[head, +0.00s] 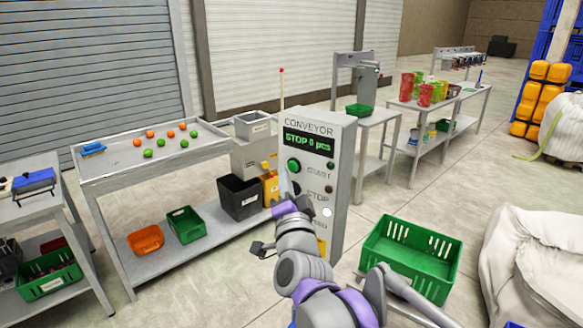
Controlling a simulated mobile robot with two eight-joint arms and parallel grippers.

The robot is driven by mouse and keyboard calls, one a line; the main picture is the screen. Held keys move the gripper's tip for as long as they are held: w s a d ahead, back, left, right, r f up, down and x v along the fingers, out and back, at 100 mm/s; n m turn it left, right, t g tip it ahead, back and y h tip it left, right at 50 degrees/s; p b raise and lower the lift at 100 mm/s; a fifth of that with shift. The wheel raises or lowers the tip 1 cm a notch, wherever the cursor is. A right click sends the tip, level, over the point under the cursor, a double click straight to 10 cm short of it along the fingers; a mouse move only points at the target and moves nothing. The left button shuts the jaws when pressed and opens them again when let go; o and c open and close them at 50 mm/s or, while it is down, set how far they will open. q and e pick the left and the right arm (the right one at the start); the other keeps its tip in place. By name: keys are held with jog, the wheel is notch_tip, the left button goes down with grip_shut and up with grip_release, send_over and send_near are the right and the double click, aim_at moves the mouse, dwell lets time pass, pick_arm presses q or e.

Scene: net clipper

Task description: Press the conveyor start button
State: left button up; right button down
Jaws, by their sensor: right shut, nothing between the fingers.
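The grey conveyor control box (342,150) stands upright in the middle of the head view. Its display (308,142) reads "STOP 0 pcs" in green. The round green start button (294,166) is on the front panel beside the label "START". My left gripper is not in view.
A sorting table (180,160) with orange and green balls stands left. A black bin (240,197) is behind the box's left side. A shelf table with cups (455,107) is behind.

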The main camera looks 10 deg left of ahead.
jog(key=shift+w, duration=0.1)
dwell(0.3)
jog(key=shift+w+d, duration=0.15)
jog(key=shift+w, duration=0.2)
